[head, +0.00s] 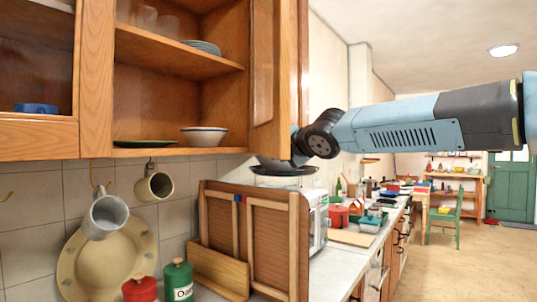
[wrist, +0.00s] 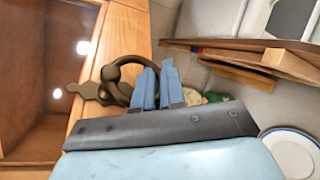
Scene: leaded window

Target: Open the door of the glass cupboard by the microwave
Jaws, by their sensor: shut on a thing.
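The glass cupboard (head: 215,86) is at upper middle in the head view, with its wooden, glazed door (head: 281,75) swung outward and the shelves exposed. In the wrist view the door's wooden edge (wrist: 122,36) carries a dark brass ring handle (wrist: 122,82) on a pointed plate. My gripper (wrist: 158,72) is shut on the ring, its blue fingers side by side at the ring's right part. In the head view the door hides most of my gripper and the handle. The white microwave (head: 318,226) stands on the counter below, behind a wooden panel.
A wooden panel (head: 246,225) stands below the door. A dark dish (head: 284,170) shows beneath my wrist. Mugs (head: 104,216) hang under the cupboard, near a green canister (head: 178,281). Open floor (head: 460,262) lies to the right.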

